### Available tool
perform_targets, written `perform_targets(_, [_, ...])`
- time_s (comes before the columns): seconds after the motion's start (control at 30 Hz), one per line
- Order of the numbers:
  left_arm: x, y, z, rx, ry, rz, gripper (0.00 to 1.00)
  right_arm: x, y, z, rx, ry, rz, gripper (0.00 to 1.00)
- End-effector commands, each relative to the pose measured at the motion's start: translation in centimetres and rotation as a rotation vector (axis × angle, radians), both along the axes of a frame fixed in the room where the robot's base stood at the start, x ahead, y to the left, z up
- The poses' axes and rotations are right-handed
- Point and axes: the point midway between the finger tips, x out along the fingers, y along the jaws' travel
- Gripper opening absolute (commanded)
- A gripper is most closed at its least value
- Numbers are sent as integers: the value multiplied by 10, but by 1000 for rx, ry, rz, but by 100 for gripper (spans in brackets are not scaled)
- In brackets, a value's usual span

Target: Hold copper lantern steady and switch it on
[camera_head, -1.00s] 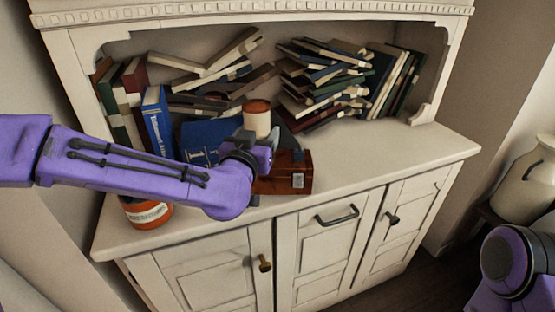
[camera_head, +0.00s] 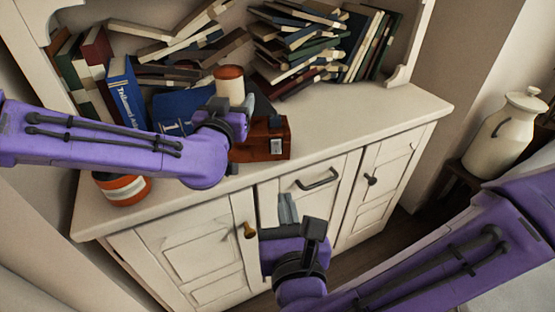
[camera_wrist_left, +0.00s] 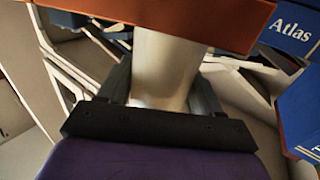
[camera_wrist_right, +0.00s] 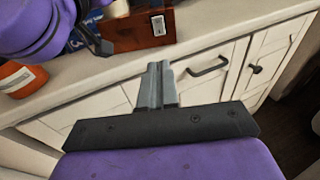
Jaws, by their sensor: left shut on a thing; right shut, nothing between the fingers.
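The lantern (camera_head: 229,88) has a pale body and a copper-orange top. It stands upright above the cabinet counter. My left gripper (camera_head: 231,117) is shut on its pale body, which shows between the fingers in the left wrist view (camera_wrist_left: 165,65). The lantern's base is hidden by my gripper and arm. I see no switch on the lantern. My right gripper (camera_head: 288,208) is shut and empty in front of the cabinet, below and right of the lantern and apart from it. Its fingers are together in the right wrist view (camera_wrist_right: 157,84).
A reddish-brown wooden box (camera_head: 265,142) sits just right of my left gripper. An orange tin (camera_head: 122,189) stands on the counter (camera_head: 362,112) below my left arm. Leaning books fill the shelf behind. The counter's right part is clear. A cream jug (camera_head: 506,135) stands far right.

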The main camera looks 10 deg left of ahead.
Motion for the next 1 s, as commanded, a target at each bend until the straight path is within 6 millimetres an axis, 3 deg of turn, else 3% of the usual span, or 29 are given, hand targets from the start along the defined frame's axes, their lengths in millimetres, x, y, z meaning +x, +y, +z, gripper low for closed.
perform_targets(0.33, [0, 0, 1, -1, -2, 0, 8, 1, 0, -1, 13, 4, -1, 0])
perform_targets(0.47, [0, 0, 1, -1, -1, 0, 8, 12, 3, -2, 14, 5, -2, 0])
perform_targets(1.0, [0, 0, 1, -1, -2, 0, 8, 117, 29, -16, 11, 5, 0, 0])
